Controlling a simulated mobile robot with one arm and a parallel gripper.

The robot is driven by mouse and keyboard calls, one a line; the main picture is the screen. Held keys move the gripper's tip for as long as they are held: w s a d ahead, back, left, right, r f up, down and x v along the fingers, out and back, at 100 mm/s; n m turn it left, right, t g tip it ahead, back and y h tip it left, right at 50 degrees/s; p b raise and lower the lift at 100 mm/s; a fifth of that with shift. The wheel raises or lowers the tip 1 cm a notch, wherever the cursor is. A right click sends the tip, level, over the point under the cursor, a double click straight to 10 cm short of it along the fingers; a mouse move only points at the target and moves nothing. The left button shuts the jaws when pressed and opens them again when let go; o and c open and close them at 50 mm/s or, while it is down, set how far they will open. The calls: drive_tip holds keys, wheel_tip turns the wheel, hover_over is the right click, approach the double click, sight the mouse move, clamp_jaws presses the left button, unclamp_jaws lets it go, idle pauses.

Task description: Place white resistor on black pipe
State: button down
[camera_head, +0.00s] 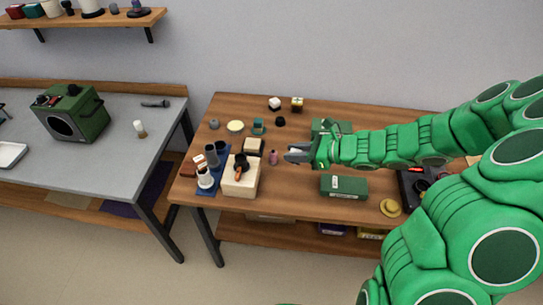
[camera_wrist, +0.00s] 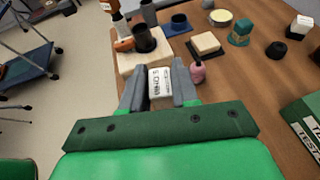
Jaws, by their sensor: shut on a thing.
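My gripper (camera_wrist: 160,84) is shut on the white resistor (camera_wrist: 160,80), a pale block with dark lettering seen between the two grey fingers in the wrist view. In the head view my gripper (camera_head: 291,154) is above the wooden table, right of the pale wooden block; the resistor is not clear there. A short black pipe (camera_wrist: 145,38) stands on the pale wooden block (camera_wrist: 131,65), with an orange part beside it. The black pipe also shows in the head view (camera_head: 240,159). The resistor is apart from the pipe, nearer to me in the wrist view.
A pink bottle (camera_wrist: 198,72) stands close to the right finger. A blue mat (camera_head: 207,188) with dark cylinders and a white item lies left of the block. A small tan-topped block (camera_wrist: 206,44) is behind. Green boxes (camera_head: 344,187) stand near my arm.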

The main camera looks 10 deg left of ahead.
drive_tip(key=s+a+r+n+g, duration=0.1)
drive_tip(key=s+a+r, duration=0.4)
drive_tip(key=s+r, duration=0.15)
drive_tip(key=s+a+r+n+g, duration=0.1)
drive_tip(key=s+a+r+g, duration=0.1)
drive_tip(key=s+a+r, duration=0.45)
hover_over(240, 158)
wheel_tip(240, 158, down, 8)
drive_tip(key=shift+s+d+f, duration=0.1)
drive_tip(key=shift+d, duration=0.05)
drive_tip(key=shift+w+f, duration=0.2)
drive_tip(key=shift+f, duration=1.65)
drive_tip(key=shift+f, duration=0.15)
drive_tip(key=c, duration=0.8)
unclamp_jaws()
drive_tip(key=shift+c, duration=0.2)
